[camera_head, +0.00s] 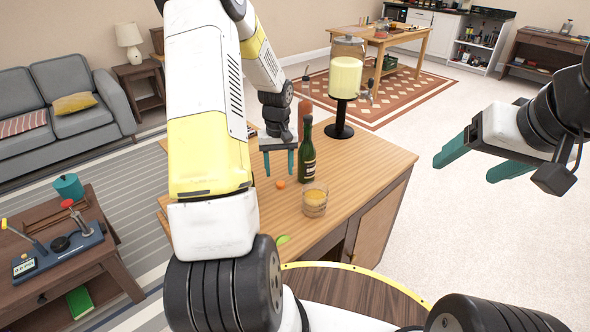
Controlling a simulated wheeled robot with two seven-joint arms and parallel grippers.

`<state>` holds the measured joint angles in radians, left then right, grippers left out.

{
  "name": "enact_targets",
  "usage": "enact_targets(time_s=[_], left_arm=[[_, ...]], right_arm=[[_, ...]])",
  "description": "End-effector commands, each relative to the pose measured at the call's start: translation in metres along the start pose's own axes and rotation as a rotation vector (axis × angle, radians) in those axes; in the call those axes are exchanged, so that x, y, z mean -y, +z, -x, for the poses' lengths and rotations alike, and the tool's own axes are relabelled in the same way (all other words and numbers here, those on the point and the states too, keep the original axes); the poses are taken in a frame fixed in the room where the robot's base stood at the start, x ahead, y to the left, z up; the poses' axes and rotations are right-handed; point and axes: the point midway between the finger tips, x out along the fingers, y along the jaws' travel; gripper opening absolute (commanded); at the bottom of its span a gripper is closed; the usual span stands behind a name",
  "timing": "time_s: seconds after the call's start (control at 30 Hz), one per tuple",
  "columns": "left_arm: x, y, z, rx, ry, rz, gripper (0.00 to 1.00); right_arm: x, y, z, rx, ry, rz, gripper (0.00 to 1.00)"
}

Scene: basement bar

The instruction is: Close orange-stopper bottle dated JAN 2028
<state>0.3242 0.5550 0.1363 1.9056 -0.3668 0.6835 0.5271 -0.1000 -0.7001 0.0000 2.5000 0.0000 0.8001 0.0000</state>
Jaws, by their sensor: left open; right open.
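A dark green bottle (307,160) with a pale label stands upright on the wooden counter (350,165); the date on it is too small to read. A small orange round piece (280,184) lies on the counter to the left of the bottle; it may be the stopper. My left gripper (279,167) is open and empty, pointing down just left of the bottle and above the orange piece. My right gripper (468,168) is open and empty, in the air right of the counter. A reddish-brown shape (304,108) shows above the bottle's neck; I cannot tell whether it touches it.
A glass of amber drink (314,200) stands close in front of the bottle. A drink dispenser (345,75) on a black stand is behind it. A green slice (283,239) lies near the counter's front edge. The counter's right part is clear.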

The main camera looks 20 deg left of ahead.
Motion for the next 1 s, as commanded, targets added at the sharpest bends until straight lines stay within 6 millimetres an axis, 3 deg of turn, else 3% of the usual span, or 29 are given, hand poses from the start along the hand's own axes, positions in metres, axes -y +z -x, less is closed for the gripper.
enact_targets(time_s=[0.3,0.73,1.0], left_arm=[[-0.003,0.001,-0.044,0.004,-0.001,-0.001,0.52],[-0.003,0.000,-0.050,0.001,0.000,0.000,0.52],[-0.003,0.000,-0.050,0.001,0.000,0.000,0.00]], right_arm=[[0.000,0.000,0.000,0.000,0.000,0.000,0.75],[0.000,0.000,0.000,0.000,0.000,0.000,0.75],[0.000,0.000,0.000,0.000,0.000,0.000,0.75]])
